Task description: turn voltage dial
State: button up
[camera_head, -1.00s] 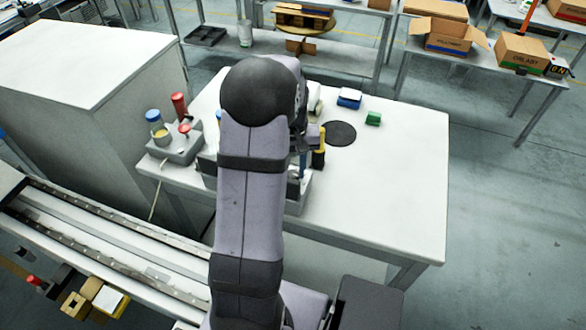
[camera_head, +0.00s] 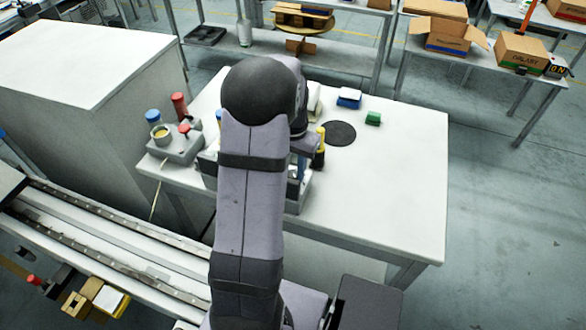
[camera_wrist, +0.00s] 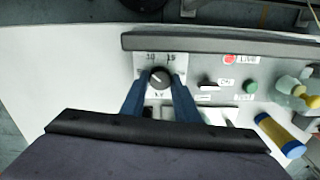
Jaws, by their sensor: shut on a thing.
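The voltage dial (camera_wrist: 159,77) is a round black knob with a pale pointer mark that seems to point to the upper left. It sits on a light scale plate (camera_wrist: 147,60) with small numbers above it and a "kV"-like label below. My gripper (camera_wrist: 159,84) has its blue fingers on both sides of the dial, shut on it. In the head view my arm hides the dial and most of the gripper; a bit of blue finger shows beside the arm.
On the same panel, right of the dial, are a switch (camera_wrist: 208,86), a red light (camera_wrist: 228,59) and a green button (camera_wrist: 250,87). A yellow-and-blue handled tool (camera_wrist: 282,137) lies close by. The white table (camera_head: 400,180) is clear at right.

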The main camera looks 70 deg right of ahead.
aim_at(294, 173)
jog(key=m, duration=0.4)
jog(key=shift+d+r, duration=0.1)
dwell(0.4)
jog(key=o, duration=1)
jog(key=shift+r+b, duration=1.1)
jog(key=shift+r, duration=2.55)
